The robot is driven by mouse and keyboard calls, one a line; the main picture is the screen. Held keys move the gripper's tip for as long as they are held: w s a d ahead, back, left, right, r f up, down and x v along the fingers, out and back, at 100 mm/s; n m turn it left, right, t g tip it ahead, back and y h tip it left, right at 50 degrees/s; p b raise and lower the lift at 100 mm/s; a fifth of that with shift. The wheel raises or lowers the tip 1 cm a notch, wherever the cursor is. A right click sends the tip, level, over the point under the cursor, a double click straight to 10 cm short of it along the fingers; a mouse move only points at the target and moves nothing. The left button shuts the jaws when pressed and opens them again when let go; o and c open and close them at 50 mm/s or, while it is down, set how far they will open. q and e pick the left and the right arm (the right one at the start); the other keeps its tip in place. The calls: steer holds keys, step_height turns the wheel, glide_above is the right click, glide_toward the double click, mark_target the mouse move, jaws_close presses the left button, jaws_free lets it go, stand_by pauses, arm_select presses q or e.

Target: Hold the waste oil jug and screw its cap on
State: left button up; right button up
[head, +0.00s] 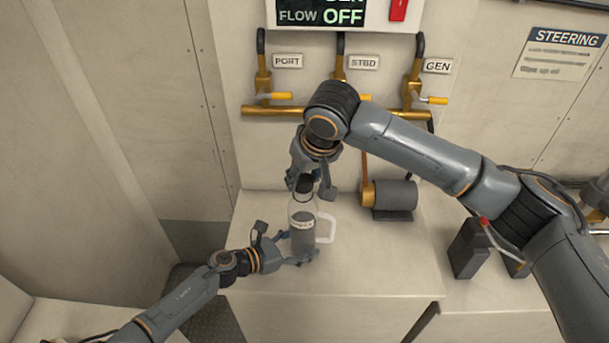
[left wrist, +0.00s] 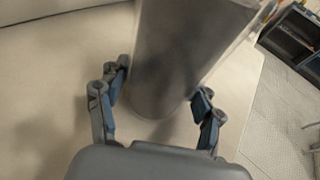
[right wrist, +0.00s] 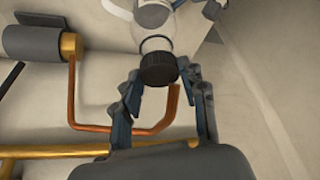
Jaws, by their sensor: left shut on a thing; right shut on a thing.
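The waste oil jug (head: 303,238) stands upright on the pale counter, clear-walled with dark contents, a label and a white handle on its right. My left gripper (head: 297,248) is shut around its lower body; the jug (left wrist: 178,60) also fills the space between the fingers in the left wrist view. The black ribbed cap (right wrist: 158,69) is at the jug's neck, between the fingers of my right gripper (right wrist: 160,85), which is shut on it from above. The cap (head: 304,184) looks in line with the neck; how far it is threaded cannot be told.
Behind the jug are brass valves (head: 262,82) on a pipe, labelled PORT, STBD and GEN. A grey cylinder with a brass end (head: 394,196) is on the counter to the right. A dark block (head: 468,249) stands farther right. The counter's front is clear.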

steer(key=shift+f, duration=0.95)
stand_by(0.4)
